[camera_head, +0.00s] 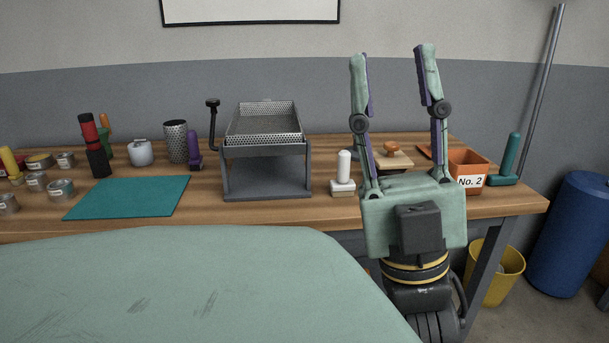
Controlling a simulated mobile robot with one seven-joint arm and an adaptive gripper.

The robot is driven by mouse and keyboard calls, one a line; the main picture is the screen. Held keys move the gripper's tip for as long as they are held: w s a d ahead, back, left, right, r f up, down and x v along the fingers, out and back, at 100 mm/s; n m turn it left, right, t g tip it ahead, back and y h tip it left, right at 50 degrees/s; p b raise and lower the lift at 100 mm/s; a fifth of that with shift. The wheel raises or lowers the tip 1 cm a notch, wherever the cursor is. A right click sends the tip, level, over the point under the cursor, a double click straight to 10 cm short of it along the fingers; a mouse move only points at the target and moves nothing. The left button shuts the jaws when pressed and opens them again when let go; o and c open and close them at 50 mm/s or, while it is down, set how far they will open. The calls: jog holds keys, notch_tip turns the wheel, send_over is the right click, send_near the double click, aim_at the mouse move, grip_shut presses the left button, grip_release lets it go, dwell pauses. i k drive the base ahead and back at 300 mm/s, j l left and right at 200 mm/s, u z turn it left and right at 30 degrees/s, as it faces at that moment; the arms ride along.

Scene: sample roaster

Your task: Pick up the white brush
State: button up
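The white brush (344,172) stands upright on the wooden table, with a rounded handle above a wider block base. It is right of the roaster stand and just left of my gripper's left finger in the picture. My gripper (391,52) points upward in front of the table, its two fingers spread wide with nothing between them. It is nearer the camera than the brush and does not touch it. The brush is in clear view.
The roaster stand (266,152) with its mesh tray is left of the brush. A wooden block (397,161) and an orange "No. 2" bin (469,171) sit behind my gripper. A teal brush (509,162) stands at the right edge. A teal mat (128,197) lies left.

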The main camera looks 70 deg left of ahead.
aim_at(343, 173)
jog(key=u, duration=1.85)
